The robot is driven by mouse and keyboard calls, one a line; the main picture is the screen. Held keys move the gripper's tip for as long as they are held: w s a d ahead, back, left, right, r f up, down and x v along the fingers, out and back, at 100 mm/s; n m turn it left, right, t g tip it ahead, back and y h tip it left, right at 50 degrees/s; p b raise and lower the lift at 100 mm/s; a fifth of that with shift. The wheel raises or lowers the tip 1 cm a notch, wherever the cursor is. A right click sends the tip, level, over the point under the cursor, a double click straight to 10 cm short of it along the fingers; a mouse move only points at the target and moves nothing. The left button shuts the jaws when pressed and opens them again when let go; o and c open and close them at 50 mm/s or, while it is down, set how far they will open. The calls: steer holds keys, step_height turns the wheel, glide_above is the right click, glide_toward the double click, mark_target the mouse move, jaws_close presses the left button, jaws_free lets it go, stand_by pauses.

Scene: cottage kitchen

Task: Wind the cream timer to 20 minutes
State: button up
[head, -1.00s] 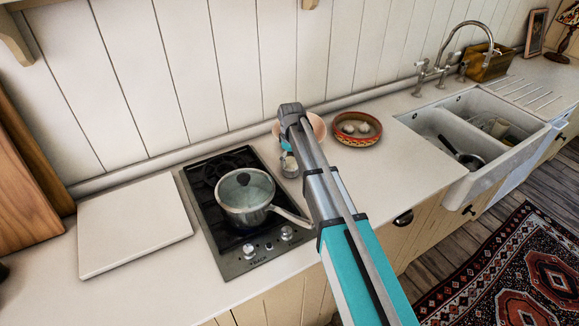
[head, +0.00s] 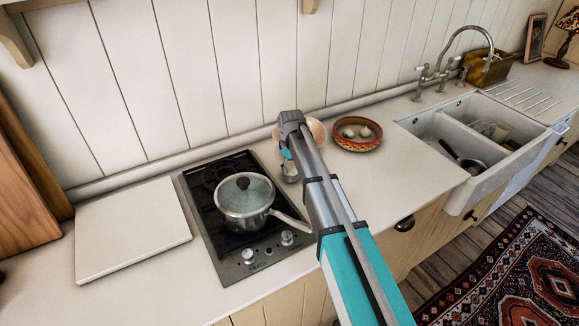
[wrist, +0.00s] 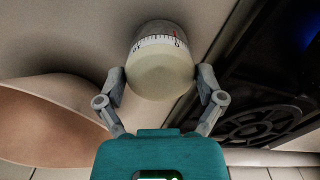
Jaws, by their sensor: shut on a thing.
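The cream timer (wrist: 160,74) is in the upper middle of the wrist view. It is round, with a pale lower part and a white band of dark tick marks. A short red mark shows on the band, near what looks like a 0; the exact setting is too small to read. My gripper (wrist: 161,82) has one finger on each side of the timer and is shut on it. In the head view my gripper (head: 288,165) is low over the counter, right of the hob, and my arm largely hides the timer there.
The hob (head: 237,262) with a lidded pot (head: 245,200) is just left of my gripper; the pot's handle points toward my arm. A pinkish bowl (head: 317,130) stands close behind my gripper. A patterned dish (head: 358,146) with garlic is farther right. Counter before the sink is clear.

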steer(key=shift+a, duration=0.15)
steer(key=shift+d, duration=0.2)
steer(key=shift+m, duration=0.8)
steer(key=m, duration=0.4)
steer(key=shift+m, duration=0.3)
steer(key=m, duration=0.5)
steer(key=shift+m, duration=0.3)
steer(key=m, duration=0.6)
steer(key=shift+s+a, duration=0.1)
steer(key=m, duration=0.6)
steer(key=shift+m, duration=0.3)
